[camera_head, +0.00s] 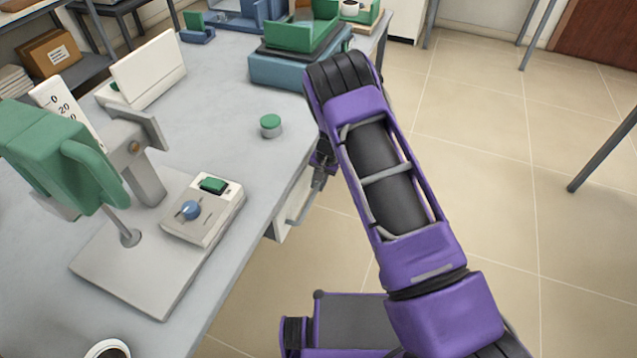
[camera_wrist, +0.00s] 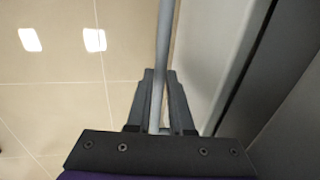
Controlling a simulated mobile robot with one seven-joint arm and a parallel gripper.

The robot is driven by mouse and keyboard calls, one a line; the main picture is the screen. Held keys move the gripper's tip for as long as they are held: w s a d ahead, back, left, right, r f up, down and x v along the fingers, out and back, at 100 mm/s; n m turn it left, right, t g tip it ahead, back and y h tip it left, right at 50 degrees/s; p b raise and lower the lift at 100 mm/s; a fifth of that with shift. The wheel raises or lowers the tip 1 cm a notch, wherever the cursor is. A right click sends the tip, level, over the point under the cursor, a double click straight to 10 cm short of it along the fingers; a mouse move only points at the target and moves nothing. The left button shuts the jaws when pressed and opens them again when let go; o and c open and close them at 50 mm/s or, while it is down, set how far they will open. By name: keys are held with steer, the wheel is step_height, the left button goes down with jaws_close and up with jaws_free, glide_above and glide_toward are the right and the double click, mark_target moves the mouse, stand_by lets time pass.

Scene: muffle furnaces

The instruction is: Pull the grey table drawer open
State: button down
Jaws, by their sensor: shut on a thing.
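The grey table drawer (camera_head: 292,203) shows under the table's right edge in the head view, with a bar handle on its front. My gripper (camera_head: 321,178) is at this handle, partly hidden by my arm. In the wrist view, the long grey handle bar (camera_wrist: 164,42) runs between the two fingers of my gripper (camera_wrist: 160,76), which is shut on it. The pale drawer front (camera_wrist: 212,45) lies to the right of the bar.
The grey table (camera_head: 235,100) carries a green-headed instrument (camera_head: 60,150), a control box (camera_head: 203,208), a small green-lidded jar (camera_head: 271,126) and a blue-and-green apparatus (camera_head: 300,50). The tiled floor (camera_head: 480,130) to the right is mostly clear; a table leg (camera_head: 602,150) stands at far right.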

stand_by(0.4)
steer(key=s+d+b, duration=0.2)
steer(key=s+d, duration=0.1)
steer(key=d, duration=0.7)
steer(key=s+d+b, duration=0.2)
steer(key=s+d, duration=0.2)
steer(key=d, duration=0.6)
steer(key=shift+s+b, duration=0.15)
steer(key=shift+b, duration=0.15)
steer(key=c, duration=0.8)
jaws_free()
steer(key=shift+a, duration=0.1)
steer(key=d+r+p, duration=0.1)
steer(key=r, duration=0.4)
steer(key=d+r, duration=0.1)
steer(key=r, duration=0.5)
steer(key=s+d+r+p, duration=0.1)
steer(key=r, duration=0.5)
steer(key=shift+d+p, duration=0.1)
steer(key=shift+p, duration=0.2)
steer(key=shift+r, duration=0.1)
